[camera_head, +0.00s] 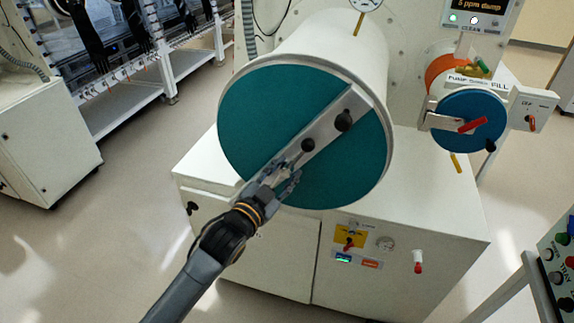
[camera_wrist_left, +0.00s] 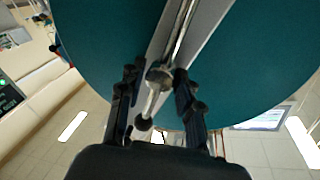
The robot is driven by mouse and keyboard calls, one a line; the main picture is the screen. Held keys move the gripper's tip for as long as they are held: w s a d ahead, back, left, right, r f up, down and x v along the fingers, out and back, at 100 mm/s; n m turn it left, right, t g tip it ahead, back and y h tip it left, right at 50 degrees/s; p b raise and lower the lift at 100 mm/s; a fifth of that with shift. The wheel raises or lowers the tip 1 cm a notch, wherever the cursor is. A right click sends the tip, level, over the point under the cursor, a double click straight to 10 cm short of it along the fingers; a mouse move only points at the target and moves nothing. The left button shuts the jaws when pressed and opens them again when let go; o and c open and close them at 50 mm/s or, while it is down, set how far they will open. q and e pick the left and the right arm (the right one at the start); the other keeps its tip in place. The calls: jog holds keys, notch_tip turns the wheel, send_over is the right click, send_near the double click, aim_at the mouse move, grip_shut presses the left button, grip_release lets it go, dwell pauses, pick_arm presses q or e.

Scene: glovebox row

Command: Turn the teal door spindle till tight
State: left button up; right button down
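The large round teal door (camera_head: 255,115) closes the end of a white cylinder. A grey bar (camera_head: 325,125) crosses it diagonally, with black knobs on it. My left gripper (camera_head: 283,178) is at the lower left part of this bar. In the left wrist view the teal door (camera_wrist_left: 100,35) fills the top. A shiny metal spindle hub (camera_wrist_left: 159,77) with a rod and black ball knob (camera_wrist_left: 143,123) lies between my left fingers (camera_wrist_left: 160,85). The fingers stand apart on either side of it; whether they touch it is unclear. My right gripper is out of view.
A smaller blue round door (camera_head: 468,115) with a red handle is at the right. Below the cylinder stands a white cabinet (camera_head: 420,270) with switches and a gauge. A control panel (camera_head: 558,270) is at the right edge. Open floor (camera_head: 90,240) lies at the left.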

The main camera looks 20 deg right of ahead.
pick_arm(q)
jog(key=shift+w+d, duration=0.45)
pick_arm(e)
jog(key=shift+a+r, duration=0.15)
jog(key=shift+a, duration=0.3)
pick_arm(q)
grip_shut()
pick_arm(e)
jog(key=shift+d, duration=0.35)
pick_arm(q)
jog(key=shift+w, duration=0.1)
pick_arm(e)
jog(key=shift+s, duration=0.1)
